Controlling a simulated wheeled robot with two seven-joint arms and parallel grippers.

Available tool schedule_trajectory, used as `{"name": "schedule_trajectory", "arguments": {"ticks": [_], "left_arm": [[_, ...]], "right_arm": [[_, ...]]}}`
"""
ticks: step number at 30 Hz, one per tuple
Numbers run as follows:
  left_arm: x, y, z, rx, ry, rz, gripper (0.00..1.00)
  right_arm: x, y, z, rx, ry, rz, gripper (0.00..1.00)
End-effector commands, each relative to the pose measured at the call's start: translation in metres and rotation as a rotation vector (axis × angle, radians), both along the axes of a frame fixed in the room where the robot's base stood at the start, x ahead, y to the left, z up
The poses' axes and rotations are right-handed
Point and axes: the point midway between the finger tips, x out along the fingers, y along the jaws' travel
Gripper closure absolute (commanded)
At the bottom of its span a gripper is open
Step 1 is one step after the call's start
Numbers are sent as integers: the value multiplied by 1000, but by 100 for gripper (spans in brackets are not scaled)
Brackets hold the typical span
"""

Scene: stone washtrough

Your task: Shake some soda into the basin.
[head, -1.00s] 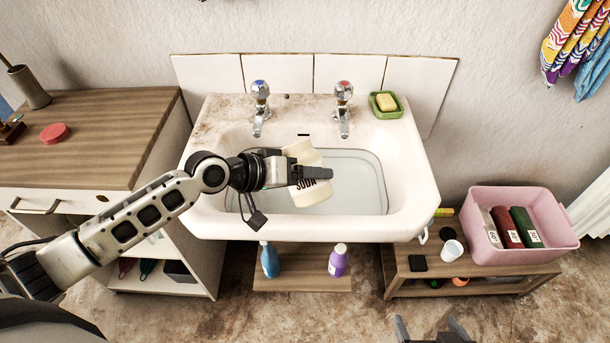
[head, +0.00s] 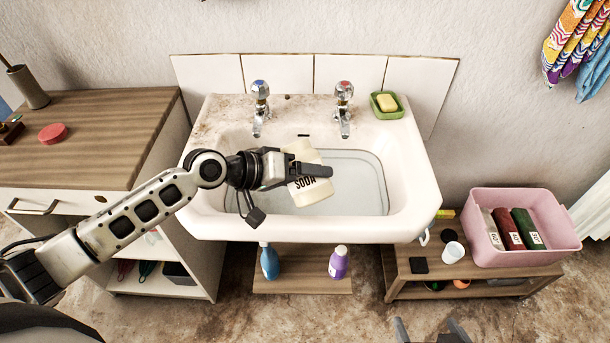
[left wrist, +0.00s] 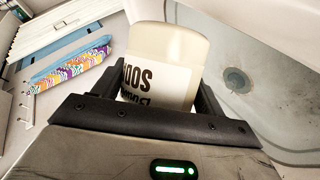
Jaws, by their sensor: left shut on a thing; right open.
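The soda container (head: 305,184) is cream-coloured with a white label reading "SODA". My left gripper (head: 312,170) is shut on it and holds it over the basin, tilted in the head view. In the left wrist view the soda container (left wrist: 165,60) sits between the two dark fingers (left wrist: 155,95). The white basin (head: 410,190) holds shallow, greyish water (head: 355,180); its drain (left wrist: 237,80) shows in the left wrist view. No powder can be made out falling. My right gripper (head: 433,332) is open and empty at the bottom edge of the head view, below the basin.
Two taps (head: 261,105) (head: 343,108) and a green soap dish (head: 386,105) stand at the basin's back. A wooden-topped cabinet (head: 90,130) is at left. At right, a low bench (head: 405,285) bears a pink tub (head: 545,250) and a white cup (head: 453,252). Bottles stand under the basin.

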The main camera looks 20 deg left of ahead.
Motion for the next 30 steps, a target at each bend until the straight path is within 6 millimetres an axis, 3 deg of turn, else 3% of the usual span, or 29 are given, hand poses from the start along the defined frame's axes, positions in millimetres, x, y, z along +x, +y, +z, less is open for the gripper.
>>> {"name": "schedule_trajectory", "arguments": {"ticks": [30], "left_arm": [[2, 1, 0, -74, 65, 1, 66]], "right_arm": [[2, 1, 0, 5, -11, 4, 17]]}}
